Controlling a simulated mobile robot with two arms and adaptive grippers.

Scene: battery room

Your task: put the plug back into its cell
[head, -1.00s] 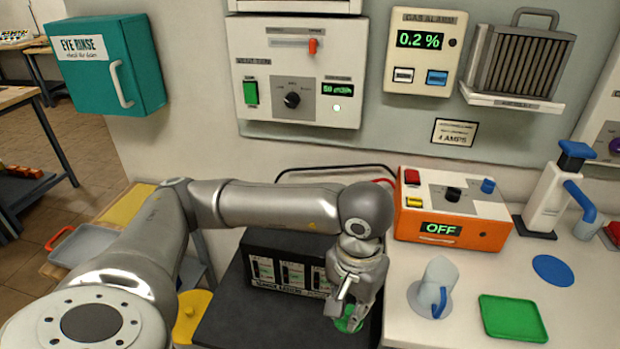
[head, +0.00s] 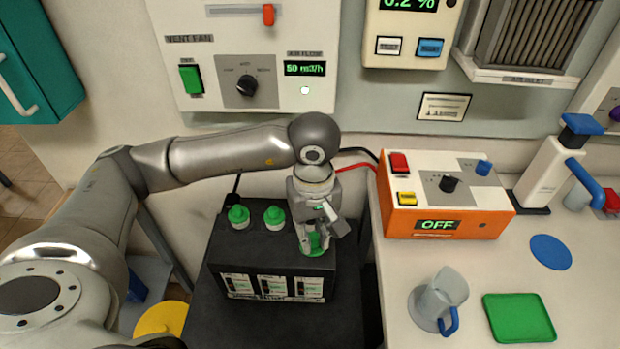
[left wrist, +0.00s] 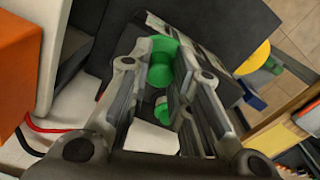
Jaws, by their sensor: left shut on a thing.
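A black battery box (head: 245,258) stands on a dark surface, with labelled green level windows on its front. Two green plugs, a left one (head: 238,217) and a middle one (head: 274,217), sit on its top. My left gripper (head: 313,243) points down at the right end of the top, shut on a green plug (head: 315,245). The gripper covers the cell opening there, so I cannot tell whether the plug is in it or just above. In the left wrist view the green plug (left wrist: 162,62) shows between the fingertips. My right gripper is out of view.
An orange charger (head: 448,215) reading OFF stands right of the battery, with red and black cables behind. A clear jug (head: 440,300), green tray (head: 518,318) and blue disc (head: 551,252) lie on the white counter. A vent fan panel (head: 215,55) is on the wall.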

